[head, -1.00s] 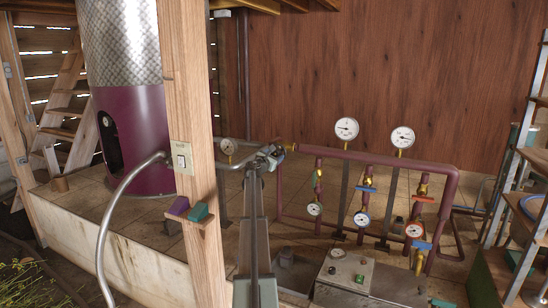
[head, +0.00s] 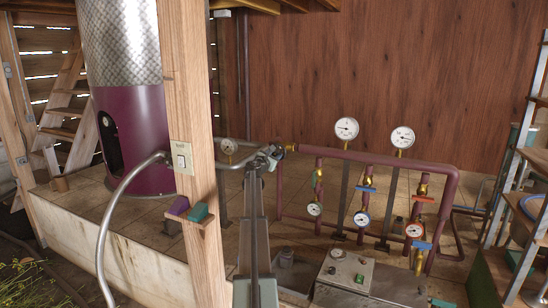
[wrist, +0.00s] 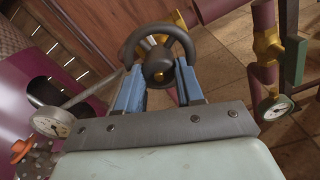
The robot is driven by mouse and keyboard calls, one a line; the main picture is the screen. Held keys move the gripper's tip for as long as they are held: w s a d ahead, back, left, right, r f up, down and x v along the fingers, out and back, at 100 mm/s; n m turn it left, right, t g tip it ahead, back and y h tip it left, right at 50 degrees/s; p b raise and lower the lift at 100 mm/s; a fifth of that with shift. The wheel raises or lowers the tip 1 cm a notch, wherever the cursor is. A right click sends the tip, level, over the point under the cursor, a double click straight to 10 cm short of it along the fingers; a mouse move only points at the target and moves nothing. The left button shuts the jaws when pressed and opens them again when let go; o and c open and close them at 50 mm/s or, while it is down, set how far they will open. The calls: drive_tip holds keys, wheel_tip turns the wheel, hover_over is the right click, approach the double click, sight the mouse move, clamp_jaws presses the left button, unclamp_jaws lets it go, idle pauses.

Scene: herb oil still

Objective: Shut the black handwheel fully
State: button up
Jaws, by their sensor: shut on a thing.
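The black handwheel (wrist: 142,40) shows in the wrist view at the top centre, a dark rim with a round hub on a brass stem. My gripper (wrist: 158,75) has its two blue fingers at the near side of the wheel, and they are shut on its hub or lower rim; the exact contact is partly hidden. In the head view my gripper (head: 268,155) is at the left end of the purple pipe, where my arm covers most of the handwheel.
Purple pipes (head: 390,158) with brass valves, coloured levers and several gauges stand to the right. A wooden post (head: 190,110) and a purple still (head: 135,140) stand to the left. A grey control box (head: 345,275) lies low in front.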

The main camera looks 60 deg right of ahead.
drive_tip(key=shift+m, duration=0.3)
drive_tip(key=m, duration=0.3)
drive_tip(key=shift+w+m, duration=0.1)
drive_tip(key=shift+m, duration=0.3)
drive_tip(key=m, duration=0.4)
drive_tip(key=shift+r, duration=0.1)
drive_tip(key=m, duration=0.4)
drive_tip(key=shift+r+m, duration=0.1)
drive_tip(key=shift+m, duration=2.2)
drive_tip(key=o, duration=1)
drive_tip(key=shift+o, duration=0.2)
drive_tip(key=shift+a, duration=0.1)
